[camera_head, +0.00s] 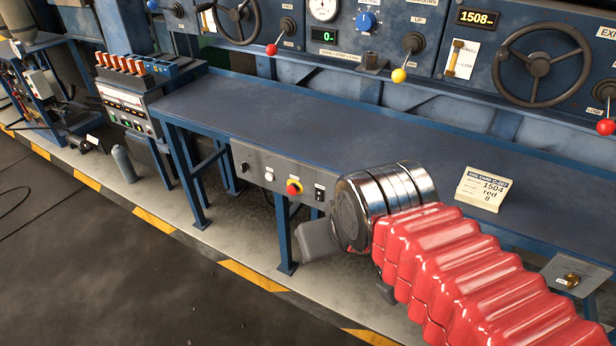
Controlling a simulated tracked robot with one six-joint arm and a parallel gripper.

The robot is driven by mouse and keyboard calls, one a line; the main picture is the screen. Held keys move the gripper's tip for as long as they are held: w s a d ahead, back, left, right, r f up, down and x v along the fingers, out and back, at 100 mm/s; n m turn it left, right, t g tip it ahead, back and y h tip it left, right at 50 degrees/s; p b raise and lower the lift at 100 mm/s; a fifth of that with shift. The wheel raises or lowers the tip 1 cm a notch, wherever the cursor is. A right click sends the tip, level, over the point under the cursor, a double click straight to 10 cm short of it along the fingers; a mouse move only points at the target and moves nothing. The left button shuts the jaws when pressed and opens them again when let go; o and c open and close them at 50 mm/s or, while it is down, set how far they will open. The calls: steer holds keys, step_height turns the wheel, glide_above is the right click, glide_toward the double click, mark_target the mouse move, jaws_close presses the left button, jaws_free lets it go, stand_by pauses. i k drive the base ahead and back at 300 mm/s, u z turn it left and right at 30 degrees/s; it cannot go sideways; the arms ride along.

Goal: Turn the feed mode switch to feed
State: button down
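No label in view can be read as feed mode, so I cannot tell which control is the feed mode switch. A brass switch (571,279) sits on a grey plate at the lower right. My gripper (345,270) is in front of the bench, just right of the control box. Its grey left finger shows; the other is mostly hidden behind my wrist and red arm.
The blue bench (330,125) is mostly clear, with a job card (484,190) standing on it. Behind it are levers, handwheels (541,64) and displays. A box with orange levers (135,64) stands left. Open floor with yellow-black edging (253,275) lies in front.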

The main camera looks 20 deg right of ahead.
mark_target(244, 167)
steer(key=k, duration=1.35)
steer(key=u, duration=0.25)
steer(key=i, duration=0.6)
steer(key=u, duration=0.8)
steer(key=i, duration=1.1)
steer(key=u, duration=0.35)
